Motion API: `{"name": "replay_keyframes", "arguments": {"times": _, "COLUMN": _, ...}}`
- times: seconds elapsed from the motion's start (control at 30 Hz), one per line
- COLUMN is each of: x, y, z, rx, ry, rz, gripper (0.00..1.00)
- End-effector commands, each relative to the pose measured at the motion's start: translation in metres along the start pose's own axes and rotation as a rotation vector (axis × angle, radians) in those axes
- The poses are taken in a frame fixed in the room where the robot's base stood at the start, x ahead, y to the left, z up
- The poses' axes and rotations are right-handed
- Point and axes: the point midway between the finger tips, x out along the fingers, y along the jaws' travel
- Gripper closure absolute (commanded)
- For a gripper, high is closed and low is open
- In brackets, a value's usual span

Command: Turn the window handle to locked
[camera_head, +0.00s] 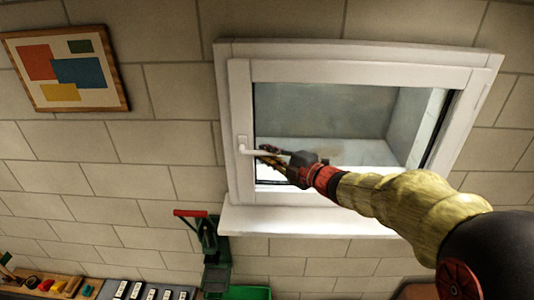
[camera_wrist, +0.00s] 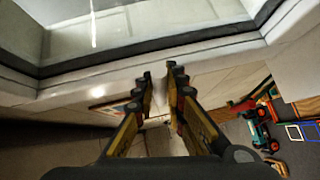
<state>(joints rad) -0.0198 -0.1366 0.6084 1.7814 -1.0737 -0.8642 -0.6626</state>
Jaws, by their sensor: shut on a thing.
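The window (camera_head: 238,95) has a white frame and a glass pane, and it looks closed in its surround. Its white handle (camera_head: 249,152) is on the left side of the frame, with the lever lying about level and pointing right. My gripper (camera_head: 267,153) is at the lever's right part, shut on it. In the wrist view my gripper (camera_wrist: 162,78) shows its two fingers a little apart, close under the white window frame (camera_wrist: 75,92). The lever is not clear between the fingers there.
A white sill (camera_head: 300,222) juts out below the window. A framed picture (camera_head: 65,68) hangs on the block wall to the left. A green press-like tool with a red handle (camera_head: 190,213) stands below, near a green bin (camera_head: 250,293). Toys lie at lower left.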

Motion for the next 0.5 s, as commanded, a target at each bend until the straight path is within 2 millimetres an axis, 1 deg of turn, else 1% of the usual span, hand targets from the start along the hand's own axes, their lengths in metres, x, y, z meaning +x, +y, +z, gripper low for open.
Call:
{"name": "replay_keyframes", "arguments": {"times": 0.03, "x": 0.0000, "y": 0.0001, "z": 0.0001, "rx": 0.000, "ry": 0.000, "rz": 0.000, "gripper": 0.95}}
{"name": "replay_keyframes", "arguments": {"times": 0.13, "x": 0.0000, "y": 0.0002, "z": 0.0001, "rx": 0.000, "ry": 0.000, "rz": 0.000, "gripper": 1.00}}
{"name": "replay_keyframes", "arguments": {"times": 0.5, "x": -0.0001, "y": 0.0006, "z": 0.0002, "rx": 0.000, "ry": 0.000, "rz": 0.001, "gripper": 1.00}}
